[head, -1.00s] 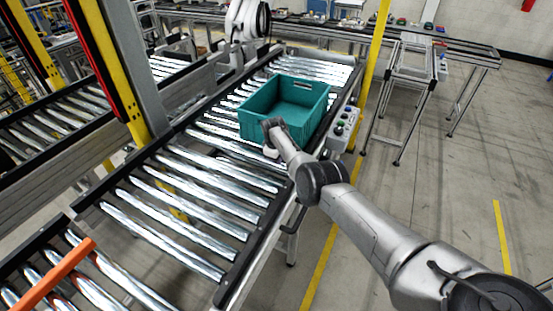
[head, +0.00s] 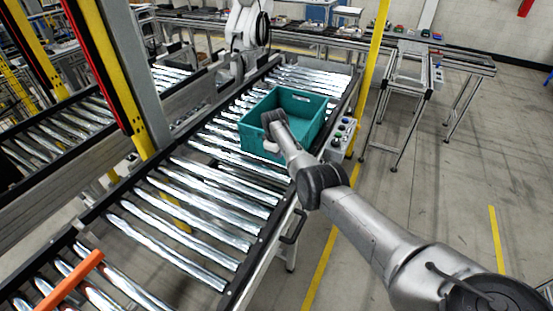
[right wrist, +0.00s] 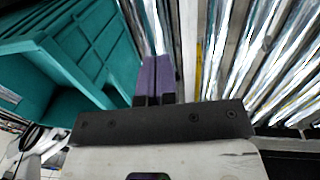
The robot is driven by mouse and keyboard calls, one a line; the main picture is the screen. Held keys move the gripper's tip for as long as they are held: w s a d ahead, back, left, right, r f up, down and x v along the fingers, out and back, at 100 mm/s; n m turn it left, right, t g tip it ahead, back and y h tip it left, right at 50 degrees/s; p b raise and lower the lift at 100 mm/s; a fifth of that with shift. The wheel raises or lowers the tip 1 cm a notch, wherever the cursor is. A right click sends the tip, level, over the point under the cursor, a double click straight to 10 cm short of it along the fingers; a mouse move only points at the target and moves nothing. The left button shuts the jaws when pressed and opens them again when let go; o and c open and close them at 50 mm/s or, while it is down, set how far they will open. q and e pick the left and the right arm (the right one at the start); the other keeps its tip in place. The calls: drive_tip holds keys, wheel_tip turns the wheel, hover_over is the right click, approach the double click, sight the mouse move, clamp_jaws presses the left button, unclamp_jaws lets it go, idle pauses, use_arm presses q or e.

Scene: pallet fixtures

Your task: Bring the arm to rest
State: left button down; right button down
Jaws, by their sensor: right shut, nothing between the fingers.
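My right arm reaches in from the lower right in the head view. Its gripper (head: 270,147) is by the near side of a teal crate (head: 255,138), with its fingers not clear in that view. In the right wrist view the two purple-grey fingers (right wrist: 155,78) are together with nothing between them. The teal crate (right wrist: 95,45) fills the upper left there, beside the fingers. I cannot tell whether the gripper touches it. My left gripper is not in view.
The crate stands on a roller conveyor (head: 195,190). A button box (head: 341,138) and a yellow post (head: 371,75) stand to its right. A white robot arm (head: 245,35) is behind it. An orange bar (head: 70,282) lies at lower left. Open floor (head: 440,180) is at right.

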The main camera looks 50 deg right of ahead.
drive_tip(key=shift+d+r, duration=0.2)
drive_tip(key=shift+r, duration=2.15)
